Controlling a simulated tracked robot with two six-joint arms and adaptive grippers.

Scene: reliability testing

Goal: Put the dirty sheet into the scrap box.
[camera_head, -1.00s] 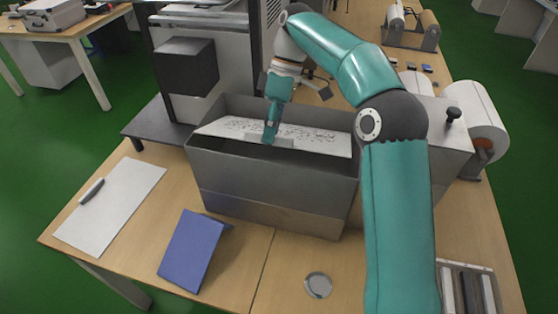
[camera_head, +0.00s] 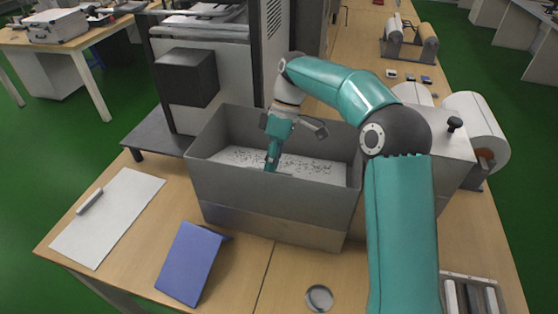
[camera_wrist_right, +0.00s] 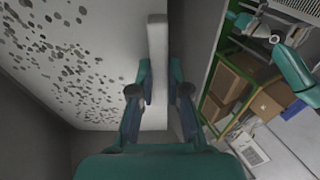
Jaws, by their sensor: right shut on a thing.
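The dirty sheet (camera_head: 312,169) is white with many dark specks and lies inside the grey open-topped scrap box (camera_head: 265,205), below its rim. My right gripper (camera_head: 271,165) reaches down into the box and is shut on the sheet's raised white strip. In the right wrist view the gripper (camera_wrist_right: 159,92) has its fingers on both sides of this strip, and the speckled sheet (camera_wrist_right: 70,65) spreads to the left. The box's front wall hides the sheet's near edge, so I cannot tell whether it rests on the bottom. My left gripper does not show in the head view.
A clean white sheet (camera_head: 115,220) with a handle lies at left. A blue stand (camera_head: 190,262) and a round dish (camera_head: 319,298) sit in front of the box. A machine with a black block (camera_head: 187,77) stands behind left; white rolls (camera_head: 477,130) are at right.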

